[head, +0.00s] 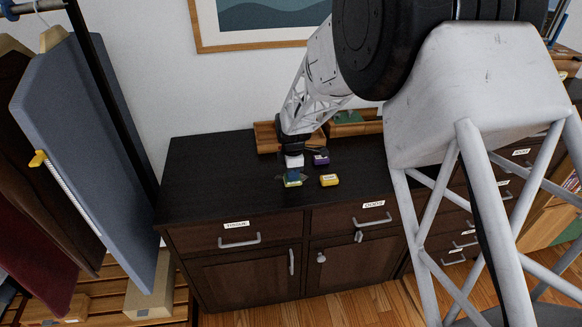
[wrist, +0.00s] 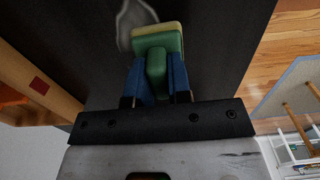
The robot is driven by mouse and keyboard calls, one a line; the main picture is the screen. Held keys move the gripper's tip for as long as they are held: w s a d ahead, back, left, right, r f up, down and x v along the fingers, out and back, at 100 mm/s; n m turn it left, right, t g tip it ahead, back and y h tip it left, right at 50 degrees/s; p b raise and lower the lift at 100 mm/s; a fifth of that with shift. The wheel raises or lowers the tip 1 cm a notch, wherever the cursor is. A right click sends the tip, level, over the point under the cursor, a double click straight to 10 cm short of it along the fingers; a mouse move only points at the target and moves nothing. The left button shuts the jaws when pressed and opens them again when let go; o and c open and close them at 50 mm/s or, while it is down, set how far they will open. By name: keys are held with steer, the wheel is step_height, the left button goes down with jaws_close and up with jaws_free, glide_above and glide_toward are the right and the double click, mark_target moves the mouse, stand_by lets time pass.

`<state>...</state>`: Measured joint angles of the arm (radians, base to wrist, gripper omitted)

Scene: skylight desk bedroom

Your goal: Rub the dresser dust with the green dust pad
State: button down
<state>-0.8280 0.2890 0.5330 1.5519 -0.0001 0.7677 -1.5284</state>
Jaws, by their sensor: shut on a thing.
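My gripper (head: 293,174) is low over the dark dresser top (head: 215,165), left of centre. Its blue fingers are shut on the green dust pad (wrist: 157,65), which has a green body and a pale yellow layer. The pad also shows below the fingers in the head view (head: 292,182). In the wrist view, a pale grey dust patch (wrist: 128,20) lies on the dresser beside the pad and partly behind it. The pad is at or just above the surface; I cannot tell whether it touches.
A yellow block (head: 329,180) sits just right of the pad, with a purple-and-white block (head: 321,158) behind it. Wooden trays (head: 265,137) stand along the wall. The dresser's left top is clear.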

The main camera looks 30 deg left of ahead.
steer(key=shift+s+d, duration=0.35)
steer(key=shift+d, duration=0.25)
steer(key=shift+w+d, duration=0.45)
steer(key=shift+w, duration=0.15)
steer(key=shift+w+a, duration=2.6)
steer(key=shift+a, duration=0.15)
step_height(320, 180, up, 8)
steer(key=shift+r, duration=0.15)
steer(key=shift+d, duration=0.1)
